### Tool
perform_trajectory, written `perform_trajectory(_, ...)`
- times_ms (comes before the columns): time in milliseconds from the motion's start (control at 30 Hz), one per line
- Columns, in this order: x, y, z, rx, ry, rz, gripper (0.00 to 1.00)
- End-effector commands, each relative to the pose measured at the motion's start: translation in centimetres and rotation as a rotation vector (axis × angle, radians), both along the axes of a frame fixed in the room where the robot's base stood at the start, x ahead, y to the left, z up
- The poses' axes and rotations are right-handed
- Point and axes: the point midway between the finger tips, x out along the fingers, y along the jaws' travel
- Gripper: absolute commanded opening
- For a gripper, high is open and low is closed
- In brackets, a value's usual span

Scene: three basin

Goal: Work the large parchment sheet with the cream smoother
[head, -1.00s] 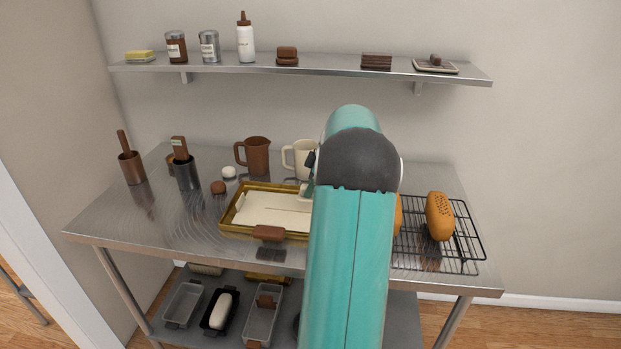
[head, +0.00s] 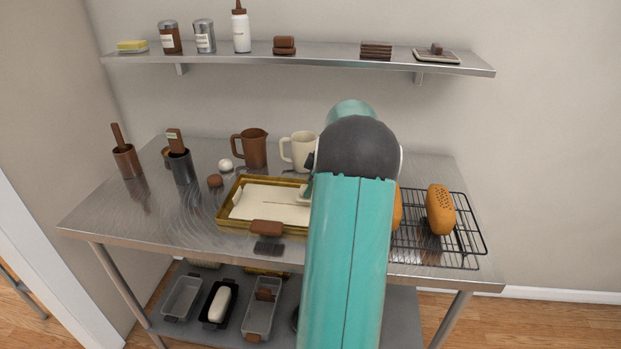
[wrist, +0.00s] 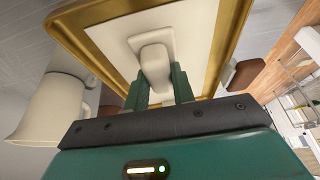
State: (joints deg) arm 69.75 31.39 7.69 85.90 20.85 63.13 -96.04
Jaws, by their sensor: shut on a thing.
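The large parchment sheet (head: 262,203) is cream and lies flat inside a gold-rimmed tray (head: 222,212). A thin dark line runs across part of it. It also shows in the wrist view (wrist: 118,32). My gripper (wrist: 158,86) has its green fingers shut on the cream smoother (wrist: 153,60), on both sides of its handle. The smoother is over the sheet; I cannot tell whether it presses on it.
A brown block (head: 266,228) is at the tray's front edge. Brown (head: 250,148) and cream (head: 297,150) jugs stand behind the tray. Two holders with tools stand left. A rack (head: 462,235) with orange-brown loaves is right. The table's front left is clear.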

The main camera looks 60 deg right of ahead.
Motion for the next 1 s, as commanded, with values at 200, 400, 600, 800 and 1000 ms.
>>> perform_trajectory(200, 1.2, 0.4, -1.9, -0.002, -0.001, 0.003, 0.0)
perform_trajectory(400, 3.7, 1.4, -1.9, -0.001, 0.0, 0.002, 0.0)
perform_trajectory(600, 6.3, 2.5, -1.8, -0.001, -0.001, 0.004, 0.0)
perform_trajectory(800, 8.7, 3.5, -1.9, -0.001, 0.0, 0.003, 0.0)
perform_trajectory(1000, 11.2, 4.6, -1.8, -0.001, 0.0, 0.003, 0.0)
